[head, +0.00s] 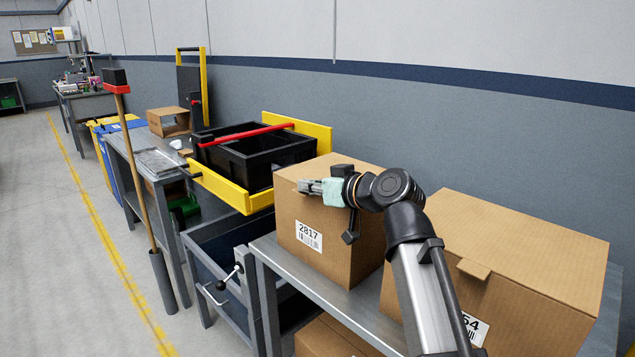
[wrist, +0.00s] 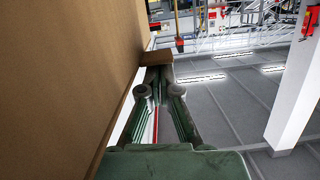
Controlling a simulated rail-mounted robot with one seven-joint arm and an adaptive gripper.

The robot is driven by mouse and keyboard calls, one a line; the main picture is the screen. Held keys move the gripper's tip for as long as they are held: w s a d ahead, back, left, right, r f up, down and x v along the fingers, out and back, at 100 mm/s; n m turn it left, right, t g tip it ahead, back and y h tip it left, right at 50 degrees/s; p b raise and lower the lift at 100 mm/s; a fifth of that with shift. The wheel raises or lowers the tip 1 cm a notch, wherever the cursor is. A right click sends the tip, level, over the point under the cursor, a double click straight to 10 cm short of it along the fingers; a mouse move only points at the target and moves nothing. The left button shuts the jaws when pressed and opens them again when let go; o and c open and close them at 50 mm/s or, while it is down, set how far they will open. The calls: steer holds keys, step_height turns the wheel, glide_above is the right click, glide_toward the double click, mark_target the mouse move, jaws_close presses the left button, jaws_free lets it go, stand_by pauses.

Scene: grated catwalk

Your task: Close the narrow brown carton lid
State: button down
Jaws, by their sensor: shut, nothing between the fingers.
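The narrow brown carton (head: 340,247), labelled 2817, stands upright on a metal bench. Its lid (head: 316,169) looks flat across the top in the head view, though my arm hides part of it and I cannot tell if it is fully seated. My gripper (head: 306,186) is shut and empty at the carton's upper front edge. In the wrist view a brown cardboard face (wrist: 62,70) fills the left side. A small cardboard tab (wrist: 157,57) sticks out just beyond my fingertips (wrist: 158,76); I cannot tell whether they touch it.
A wider brown carton (head: 530,255) with a front tab stands to the right on the same bench (head: 335,308). A black crate (head: 240,165) in a yellow frame is to the left. Another carton (head: 325,340) sits below the benchtop. The aisle floor at left is clear.

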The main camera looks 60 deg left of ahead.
steer(key=shift+s+f, duration=0.1)
steer(key=shift+f, duration=0.2)
steer(key=shift+r, duration=0.1)
